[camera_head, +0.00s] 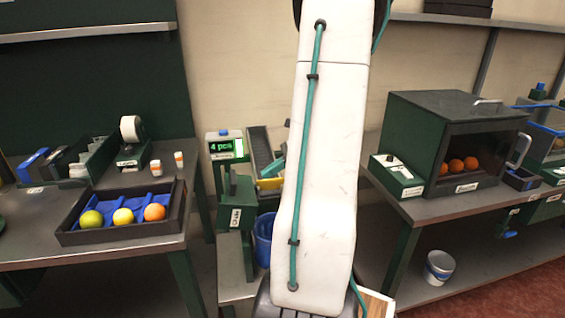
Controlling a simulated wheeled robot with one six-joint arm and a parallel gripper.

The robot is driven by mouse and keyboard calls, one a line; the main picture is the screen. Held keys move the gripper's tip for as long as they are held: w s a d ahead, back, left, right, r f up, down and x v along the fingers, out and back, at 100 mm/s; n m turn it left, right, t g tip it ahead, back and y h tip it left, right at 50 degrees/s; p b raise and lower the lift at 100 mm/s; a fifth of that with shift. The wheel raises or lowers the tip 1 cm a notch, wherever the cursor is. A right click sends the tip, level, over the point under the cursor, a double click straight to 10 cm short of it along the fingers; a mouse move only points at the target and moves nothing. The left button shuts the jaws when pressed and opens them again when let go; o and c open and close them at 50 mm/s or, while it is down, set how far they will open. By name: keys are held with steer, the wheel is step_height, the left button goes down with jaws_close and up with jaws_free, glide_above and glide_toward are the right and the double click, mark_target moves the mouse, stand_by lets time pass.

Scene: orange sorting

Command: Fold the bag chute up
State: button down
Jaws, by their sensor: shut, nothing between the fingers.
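A dark green block with a label that seems to read "Chute" (236,205) stands on the small stand in the middle, left of my arm. Behind it a grey slanted panel with raised sides (262,148) leans up beside the counter display; it may be the bag chute, but I cannot tell its fold state for sure. Teal and yellow parts (270,183) lie below it, partly hidden by my arm. My white arm link fills the middle of the view. My gripper is out of sight.
The counter display (226,146) reads "4 pcs". A black tray (120,238) with three fruits sits on the left table. A dark green box (412,125) with oranges inside stands on the right table. A bucket (438,268) is below.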

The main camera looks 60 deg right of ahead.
mark_target(249, 190)
steer(key=w+a, duration=0.3)
steer(key=w, duration=0.1)
steer(key=shift+w+a+f, duration=0.1)
steer(key=shift+a+f, duration=0.25)
steer(key=shift+f, duration=0.05)
steer(key=shift+w+a+r, duration=0.1)
steer(key=shift+w+a, duration=0.2)
steer(key=shift+w, duration=0.1)
